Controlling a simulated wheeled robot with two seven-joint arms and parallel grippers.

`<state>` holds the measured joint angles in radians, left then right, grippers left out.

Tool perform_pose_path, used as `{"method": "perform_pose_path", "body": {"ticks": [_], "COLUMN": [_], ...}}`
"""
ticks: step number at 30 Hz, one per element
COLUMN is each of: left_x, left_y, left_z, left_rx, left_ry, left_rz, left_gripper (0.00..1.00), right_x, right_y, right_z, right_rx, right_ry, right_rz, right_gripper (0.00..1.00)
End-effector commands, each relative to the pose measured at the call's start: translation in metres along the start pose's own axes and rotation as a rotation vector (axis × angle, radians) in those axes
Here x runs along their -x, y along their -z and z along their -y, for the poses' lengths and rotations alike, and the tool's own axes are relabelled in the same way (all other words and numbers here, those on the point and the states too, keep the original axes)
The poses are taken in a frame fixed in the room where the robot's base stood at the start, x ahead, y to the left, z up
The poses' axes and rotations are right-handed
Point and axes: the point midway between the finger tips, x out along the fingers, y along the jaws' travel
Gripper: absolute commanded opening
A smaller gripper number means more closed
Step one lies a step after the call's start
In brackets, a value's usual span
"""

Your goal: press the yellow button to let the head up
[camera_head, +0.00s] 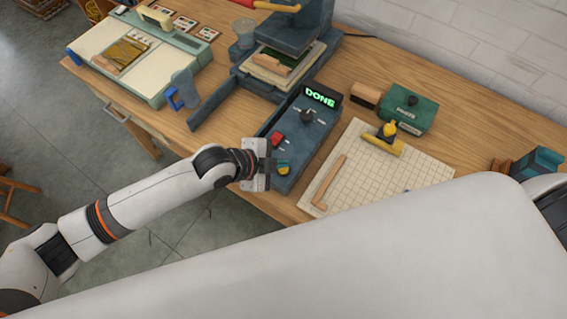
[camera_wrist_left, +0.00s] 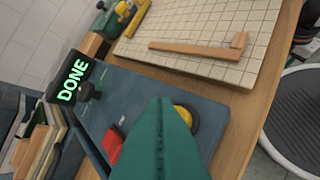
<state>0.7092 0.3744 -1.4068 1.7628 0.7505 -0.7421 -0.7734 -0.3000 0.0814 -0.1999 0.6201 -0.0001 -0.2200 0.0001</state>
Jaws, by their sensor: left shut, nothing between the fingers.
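The yellow button (camera_head: 284,171) sits at the near end of the blue-grey control box (camera_head: 301,148). In the left wrist view, the yellow button (camera_wrist_left: 187,117) shows partly behind my shut fingers. My left gripper (camera_head: 282,163) is shut and empty, with its teal fingertips over the box close to the button. I cannot tell whether they touch it. In the left wrist view the fingers (camera_wrist_left: 162,130) point across the box between the red and yellow buttons. A lit display (camera_head: 320,95) reads DONE. The press (camera_head: 290,35) stands behind, with a layered stack (camera_head: 272,68) in it.
A red button (camera_head: 278,140) and a dark knob (camera_head: 307,116) are on the box. A gridded board (camera_head: 425,172) with a wooden piece (camera_head: 329,181) lies to the right. A green box (camera_head: 408,105) stands behind it. My white arm link covers the lower right.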

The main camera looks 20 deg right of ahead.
Motion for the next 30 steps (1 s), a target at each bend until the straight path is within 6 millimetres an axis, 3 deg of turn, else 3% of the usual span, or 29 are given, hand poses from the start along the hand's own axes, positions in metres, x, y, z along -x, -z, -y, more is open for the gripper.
{"method": "perform_pose_path", "body": {"ticks": [8, 24, 30], "left_x": [0.001, 0.034, 0.035], "left_y": [0.000, -0.025, -0.025], "left_z": [-0.001, -0.025, -0.025], "left_rx": [0.000, -0.001, 0.000], "left_ry": [-0.001, -0.001, 0.000], "left_rz": [0.000, 0.000, 0.000], "left_gripper": [0.00, 0.00, 0.00], "right_x": [0.000, 0.044, 0.044], "right_y": [0.000, -0.004, -0.004], "right_z": [0.000, 0.001, 0.001], "right_rx": [0.000, 0.000, 0.000], "right_ry": [0.000, 0.000, 0.000], "right_rz": [0.000, 0.000, 0.000], "right_gripper": [0.36, 0.36, 0.36]}}
